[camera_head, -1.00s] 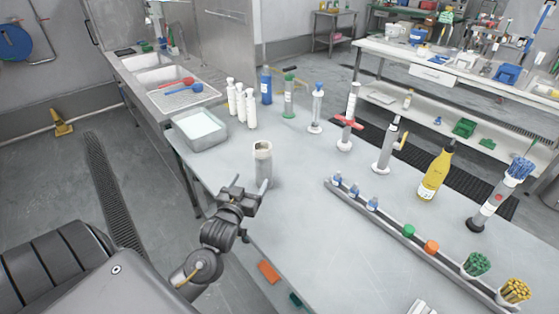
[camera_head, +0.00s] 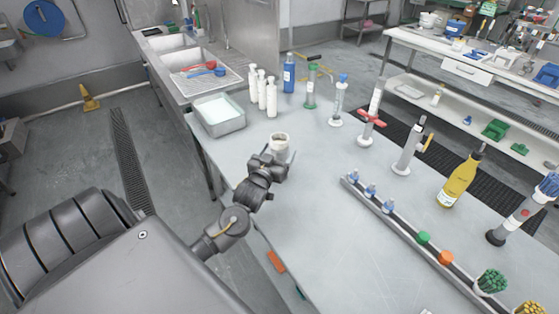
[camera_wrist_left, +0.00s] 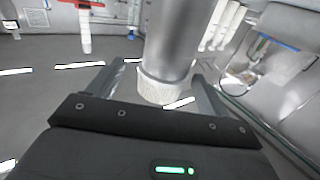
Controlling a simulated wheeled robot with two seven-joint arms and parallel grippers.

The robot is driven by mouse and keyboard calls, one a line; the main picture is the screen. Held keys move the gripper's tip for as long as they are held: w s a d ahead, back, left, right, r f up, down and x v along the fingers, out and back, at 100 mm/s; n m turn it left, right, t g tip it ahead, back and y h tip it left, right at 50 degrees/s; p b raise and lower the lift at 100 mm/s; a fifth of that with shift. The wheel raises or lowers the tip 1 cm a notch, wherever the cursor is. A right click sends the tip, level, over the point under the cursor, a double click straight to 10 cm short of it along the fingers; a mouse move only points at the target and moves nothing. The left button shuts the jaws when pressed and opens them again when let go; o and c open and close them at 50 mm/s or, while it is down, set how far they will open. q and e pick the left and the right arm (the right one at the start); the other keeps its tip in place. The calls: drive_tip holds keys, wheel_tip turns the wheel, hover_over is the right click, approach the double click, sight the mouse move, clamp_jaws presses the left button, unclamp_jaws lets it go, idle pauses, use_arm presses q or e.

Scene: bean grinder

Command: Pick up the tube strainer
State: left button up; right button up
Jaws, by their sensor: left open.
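A grey metal cylinder with a cream-coloured rim (camera_head: 280,142) stands upright on the near left part of the table; I take it for the tube strainer. My left gripper (camera_head: 275,160) is at its near side and hides its lower part in the head view. In the left wrist view the cylinder (camera_wrist_left: 172,45) shows upside down, its pale rim towards the gripper's palm. The open fingers of the left gripper (camera_wrist_left: 158,88) lie on either side of it; whether they touch it cannot be told. My right gripper is out of view.
Behind the cylinder stand a metal tray (camera_head: 219,115), several white bottles (camera_head: 262,92) and a blue bottle (camera_head: 289,75). A long rack (camera_head: 400,222) with caps and a yellow bottle (camera_head: 460,175) are to the right. The table between is clear.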

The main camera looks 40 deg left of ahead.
use_arm(q)
drive_tip(key=shift+w+a+r, duration=0.15)
drive_tip(key=shift+w+r, duration=0.05)
drive_tip(key=shift+w, duration=0.1)
drive_tip(key=x, duration=0.1)
drive_tip(key=p+x, duration=0.1)
drive_tip(key=x, duration=0.1)
drive_tip(key=p+x, duration=0.1)
drive_tip(key=shift+w+a+f, duration=0.15)
drive_tip(key=shift+a+f, duration=0.15)
drive_tip(key=c, duration=1.4)
drive_tip(key=shift+c, duration=0.2)
